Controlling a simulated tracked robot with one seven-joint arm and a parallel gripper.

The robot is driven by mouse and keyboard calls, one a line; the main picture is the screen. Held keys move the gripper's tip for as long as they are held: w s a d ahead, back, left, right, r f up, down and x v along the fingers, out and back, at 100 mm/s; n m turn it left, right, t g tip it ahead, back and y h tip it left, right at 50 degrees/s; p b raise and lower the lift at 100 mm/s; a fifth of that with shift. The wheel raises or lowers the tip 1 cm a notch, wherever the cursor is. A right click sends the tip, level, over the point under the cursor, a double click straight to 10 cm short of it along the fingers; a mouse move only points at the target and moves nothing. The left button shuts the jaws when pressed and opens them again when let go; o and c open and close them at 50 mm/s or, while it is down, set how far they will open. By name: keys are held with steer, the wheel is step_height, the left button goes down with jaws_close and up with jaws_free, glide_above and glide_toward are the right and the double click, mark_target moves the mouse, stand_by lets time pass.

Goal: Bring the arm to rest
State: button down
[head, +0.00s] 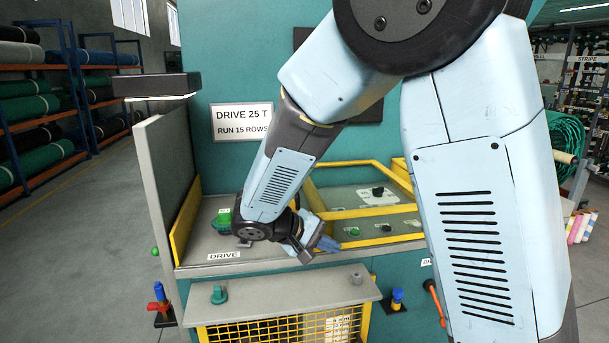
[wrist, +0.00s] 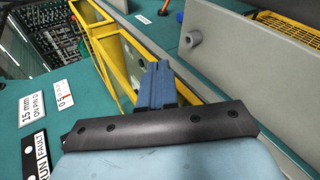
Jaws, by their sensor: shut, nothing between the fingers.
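My arm reaches from the upper right of the head view down to the control panel. My gripper (head: 328,244) is over the grey panel top, right of the DRIVE label (head: 224,256). Its blue fingers are together with nothing between them. In the wrist view the shut fingers (wrist: 158,80) point toward the yellow frame (wrist: 97,35). I cannot tell whether the fingertips touch anything. A green control (head: 222,221) stands left of my wrist, partly hidden by it.
A yellow-framed clear guard (head: 345,179) stands behind and right of my gripper, with several knobs near it. A lower grey ledge (head: 285,298) carries a teal knob (head: 219,294). A sign (head: 242,121) reads DRIVE 25 T, RUN 15 ROWS. Open floor lies left.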

steer(key=s+d+r+m+t+y, duration=0.1)
steer(key=s+d+r+m+y, duration=0.4)
steer(key=s+d+r+y, duration=0.5)
steer(key=s+d+r, duration=0.4)
steer(key=s+d, duration=0.4)
steer(key=shift+m, duration=0.4)
